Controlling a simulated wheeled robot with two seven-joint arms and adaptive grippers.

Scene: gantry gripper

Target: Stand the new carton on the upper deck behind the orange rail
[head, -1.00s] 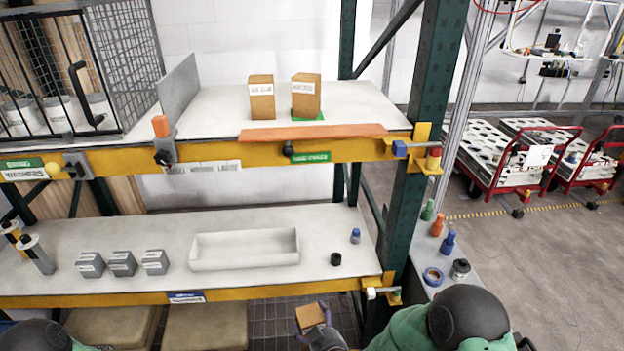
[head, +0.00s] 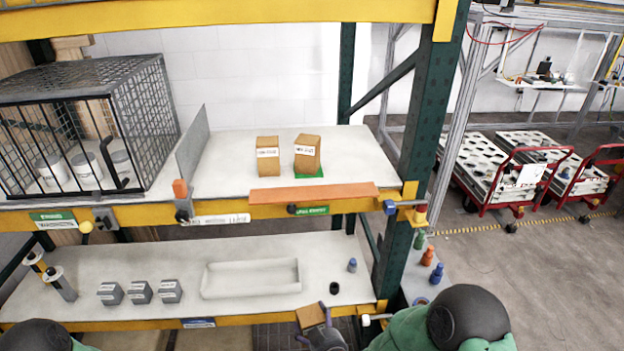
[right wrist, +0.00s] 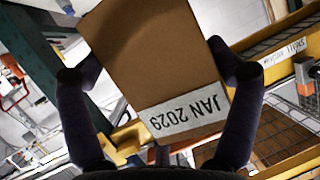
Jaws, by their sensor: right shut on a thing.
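The new carton (head: 310,316) is brown and held by my right gripper (head: 318,326), low in the head view at the lower shelf's front edge. In the right wrist view the carton (right wrist: 160,60) sits between both fingers, its white label reading JAN 2029 upside down. The upper deck (head: 225,165) is pale. The orange rail (head: 313,193) lies along its front edge, well above the held carton. Behind the rail stand two labelled cartons, a left one (head: 268,165) and a right one (head: 307,155) on a green patch (head: 310,176). My left gripper is out of view.
A wire cage (head: 90,125) and a grey upright panel (head: 190,145) stand left on the deck. A green post (head: 428,110) bounds it at right. A yellow beam (head: 200,18) crosses above. The lower shelf holds a white tray (head: 250,279) and several grey boxes (head: 140,292).

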